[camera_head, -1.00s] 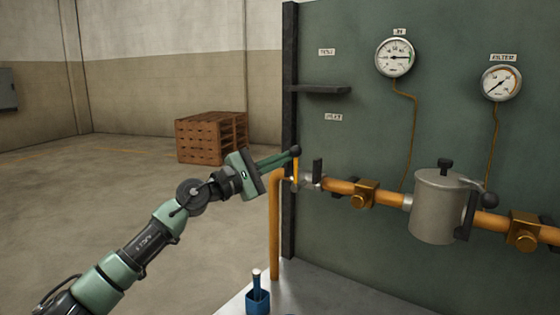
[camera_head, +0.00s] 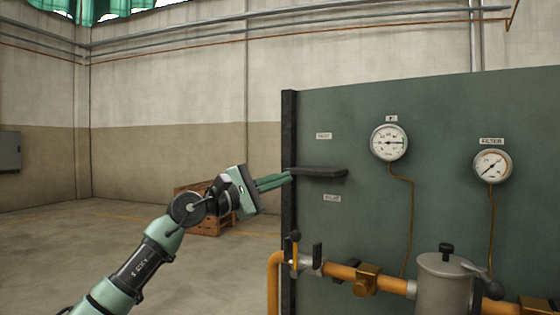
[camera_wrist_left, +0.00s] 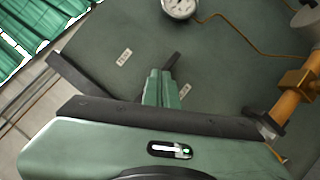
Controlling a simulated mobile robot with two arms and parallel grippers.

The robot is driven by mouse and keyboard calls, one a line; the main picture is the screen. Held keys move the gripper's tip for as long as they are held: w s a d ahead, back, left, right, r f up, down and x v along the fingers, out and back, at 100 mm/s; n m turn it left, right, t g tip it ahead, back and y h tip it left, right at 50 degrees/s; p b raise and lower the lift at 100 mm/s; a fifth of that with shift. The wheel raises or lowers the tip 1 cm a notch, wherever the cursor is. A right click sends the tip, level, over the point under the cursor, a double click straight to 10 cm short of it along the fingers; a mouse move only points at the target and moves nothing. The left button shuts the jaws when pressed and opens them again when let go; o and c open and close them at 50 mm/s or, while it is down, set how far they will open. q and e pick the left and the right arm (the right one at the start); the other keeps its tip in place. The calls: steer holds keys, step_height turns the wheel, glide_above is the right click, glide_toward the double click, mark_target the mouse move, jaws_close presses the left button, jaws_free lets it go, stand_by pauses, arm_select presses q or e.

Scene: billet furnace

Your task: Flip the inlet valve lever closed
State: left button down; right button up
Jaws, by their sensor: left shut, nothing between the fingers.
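The inlet valve lever (camera_head: 295,252) is a thin yellow-orange handle with a black ball knob on top. It stands upright at the left end of the orange pipe (camera_head: 338,271), near the panel's left edge. My left gripper (camera_head: 287,177) is shut and empty, its green fingers pointing right. In the left wrist view the shut fingers (camera_wrist_left: 160,88) show against the green panel; I cannot make out the lever there. My right gripper is not in view.
Two gauges (camera_head: 389,143) hang above the pipe. A grey filter pot (camera_head: 443,285) sits to the right. A wooden pallet stack (camera_head: 207,228) stands on open floor behind.

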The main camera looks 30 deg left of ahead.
arm_select(q)
step_height(320, 180, up, 4)
steer(key=shift+r, duration=0.1)
steer(key=shift+d, duration=0.15)
stand_by(0.5)
